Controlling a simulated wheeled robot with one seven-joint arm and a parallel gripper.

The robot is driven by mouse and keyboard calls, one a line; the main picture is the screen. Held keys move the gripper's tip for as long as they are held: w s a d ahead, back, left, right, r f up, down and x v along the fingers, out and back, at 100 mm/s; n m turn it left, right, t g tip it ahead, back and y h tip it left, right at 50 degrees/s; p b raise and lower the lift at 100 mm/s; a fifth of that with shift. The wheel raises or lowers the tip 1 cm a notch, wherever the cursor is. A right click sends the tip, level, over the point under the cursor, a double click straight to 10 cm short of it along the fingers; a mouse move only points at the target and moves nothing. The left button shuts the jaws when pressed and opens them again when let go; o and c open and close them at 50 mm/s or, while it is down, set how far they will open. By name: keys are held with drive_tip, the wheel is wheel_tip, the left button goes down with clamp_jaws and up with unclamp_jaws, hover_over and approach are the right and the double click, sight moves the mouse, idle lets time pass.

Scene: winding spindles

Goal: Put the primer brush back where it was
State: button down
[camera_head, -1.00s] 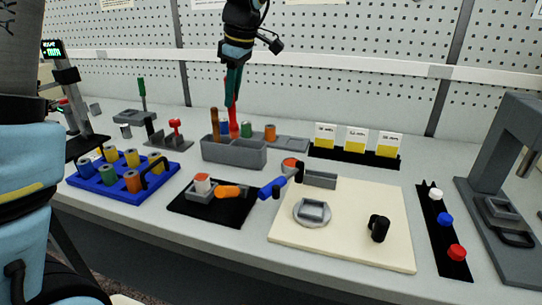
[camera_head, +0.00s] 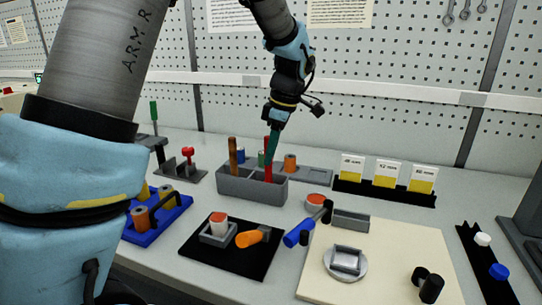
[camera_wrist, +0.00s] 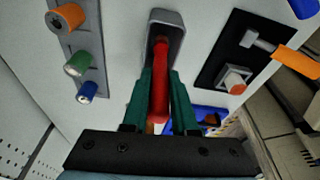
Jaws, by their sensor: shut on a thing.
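The primer brush, which I take to be the long red piece (camera_head: 268,173), stands about upright at the right compartment of the grey caddy (camera_head: 235,188). In the wrist view the red handle (camera_wrist: 160,85) runs between the fingers toward the grey caddy wall (camera_wrist: 177,25). My gripper (camera_head: 270,150) has green fingers shut on the red handle, and they also show in the wrist view (camera_wrist: 160,88). The brush's lower end is hidden inside the caddy, so I cannot tell whether it touches the floor. A brown stick (camera_head: 233,153) stands in the left compartment.
Colored spools (camera_head: 290,163) stand on a grey rack behind the caddy. A black mat (camera_head: 265,270) in front bears a pot and an orange-handled tool (camera_head: 250,238). A blue-handled tool (camera_head: 298,232) lies by the cream board (camera_head: 390,265). Yellow-white cards (camera_head: 386,173) stand right.

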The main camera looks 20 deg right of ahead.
drive_tip(key=shift+f, duration=0.75)
drive_tip(key=shift+f, duration=0.2)
drive_tip(key=c, duration=0.7)
unclamp_jaws()
drive_tip(key=shift+r, duration=0.1)
drive_tip(key=b+v, duration=0.1)
drive_tip(key=v, duration=1.1)
drive_tip(key=shift+r+b, duration=0.15)
drive_tip(key=shift+b, duration=0.15)
